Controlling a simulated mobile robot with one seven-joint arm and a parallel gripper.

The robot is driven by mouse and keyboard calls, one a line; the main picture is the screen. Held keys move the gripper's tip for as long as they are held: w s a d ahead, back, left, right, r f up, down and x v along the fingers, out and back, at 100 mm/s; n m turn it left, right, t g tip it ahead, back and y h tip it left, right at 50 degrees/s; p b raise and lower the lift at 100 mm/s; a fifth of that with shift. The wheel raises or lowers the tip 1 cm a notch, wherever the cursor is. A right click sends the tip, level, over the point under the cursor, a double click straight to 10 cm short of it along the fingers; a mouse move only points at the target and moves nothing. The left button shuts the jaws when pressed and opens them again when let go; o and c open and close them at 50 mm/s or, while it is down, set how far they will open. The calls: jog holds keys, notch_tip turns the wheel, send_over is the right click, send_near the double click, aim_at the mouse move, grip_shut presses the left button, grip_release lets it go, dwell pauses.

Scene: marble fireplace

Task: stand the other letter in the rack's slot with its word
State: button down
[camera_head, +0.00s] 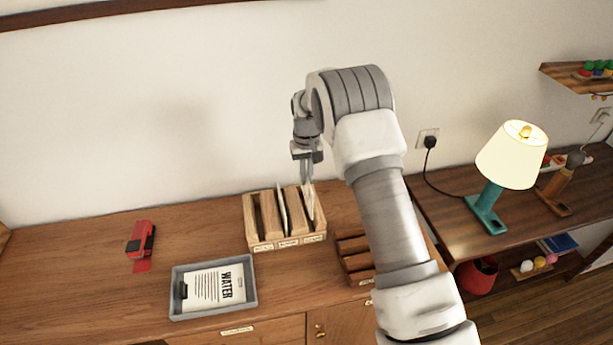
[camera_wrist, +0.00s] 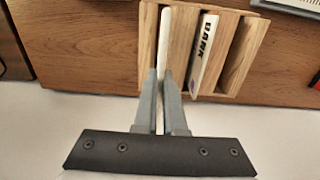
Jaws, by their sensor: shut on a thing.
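The wooden rack (camera_head: 262,243) stands on the cabinet top against the wall, with small labels on its front too small to read. My gripper (camera_head: 306,183) is above its right slot, shut on a pale letter (camera_head: 308,203) seen nearly edge-on. In the wrist view my gripper (camera_wrist: 161,88) holds this letter (camera_wrist: 164,40) between two wooden dividers of the rack (camera_wrist: 232,60). How deep it sits I cannot tell, and its word is hidden. A second letter (camera_head: 283,212), reading BANK in the wrist view (camera_wrist: 205,55), stands leaning in the neighbouring slot.
A grey tray (camera_head: 174,292) in front holds a sheet headed WATER (camera_head: 215,285) with a black clip. A red and black stapler-like object (camera_head: 141,240) lies left. A slatted wooden holder (camera_head: 355,262) is right of the rack, partly behind my arm. A lit lamp (camera_head: 511,155) stands further right.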

aim_at(306, 194)
jog(key=shift+f+b, duration=0.65)
jog(key=shift+f, duration=0.35)
jog(key=shift+f, duration=0.15)
jog(key=shift+f+b, duration=0.75)
jog(key=shift+f, duration=0.25)
jog(key=shift+f+b, duration=1.4)
jog(key=shift+f, duration=0.25)
jog(key=c, duration=0.9)
grip_release()
jog(key=shift+r, duration=0.1)
